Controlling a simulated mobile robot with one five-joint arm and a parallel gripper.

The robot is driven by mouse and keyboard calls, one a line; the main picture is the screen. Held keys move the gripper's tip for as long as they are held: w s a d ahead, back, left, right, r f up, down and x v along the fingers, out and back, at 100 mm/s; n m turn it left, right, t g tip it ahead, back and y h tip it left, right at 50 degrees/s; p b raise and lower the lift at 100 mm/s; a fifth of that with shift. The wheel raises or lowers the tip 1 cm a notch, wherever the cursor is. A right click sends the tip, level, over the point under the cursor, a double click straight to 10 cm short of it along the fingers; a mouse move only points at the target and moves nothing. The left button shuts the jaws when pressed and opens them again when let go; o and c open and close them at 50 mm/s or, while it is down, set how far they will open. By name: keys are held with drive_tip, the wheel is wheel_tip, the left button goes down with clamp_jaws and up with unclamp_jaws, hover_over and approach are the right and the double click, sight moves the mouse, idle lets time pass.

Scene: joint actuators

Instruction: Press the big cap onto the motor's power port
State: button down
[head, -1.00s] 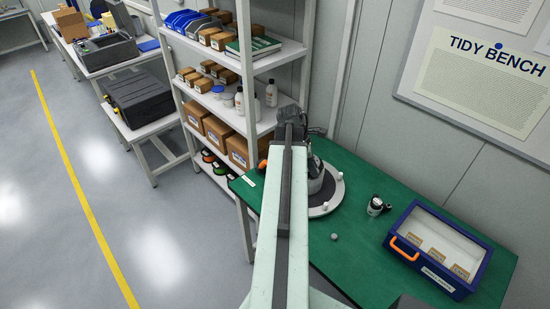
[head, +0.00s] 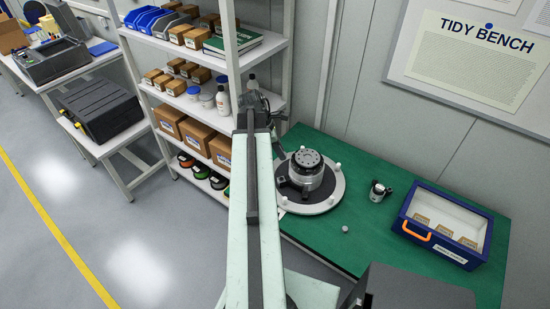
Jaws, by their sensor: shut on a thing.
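The motor (head: 306,174), a silver and dark cylinder with a ring of holes on top, stands upright on a round pale turntable (head: 324,205) on the green bench. Dark parts show at the motor's left side, too small to tell apart. I cannot make out the power port. My arm rises through the middle of the head view, with its dark wrist end to the left of and behind the motor. My gripper's jaws are hidden behind the arm. I cannot see the big cap.
The green bench (head: 385,228) has a small dark and silver part (head: 378,191), a small grey ball (head: 345,229) and a blue case (head: 412,206) with a clear lid and orange handle. Shelves (head: 180,118) stand left of the bench. Bench space between turntable and case is mostly clear.

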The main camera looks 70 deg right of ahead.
drive_tip(key=b, duration=0.5)
hover_over(283, 179)
drive_tip(key=w, duration=0.1)
wheel_tip(283, 179, down, 5)
drive_tip(key=shift+m, duration=0.3)
drive_tip(key=f+b, duration=0.5)
drive_tip(key=a+f+b, duration=0.1)
drive_tip(key=f+b, duration=0.1)
drive_tip(key=shift+w+f+b, duration=0.15)
drive_tip(key=shift+f+b, duration=0.15)
drive_tip(key=shift+f, duration=0.1)
drive_tip(key=shift+f+b, duration=0.5)
idle(0.8)
drive_tip(key=c, duration=1.1)
unclamp_jaws()
drive_tip(key=shift+o, duration=0.2)
drive_tip(key=p+v, duration=0.7)
drive_tip(key=v, duration=0.1)
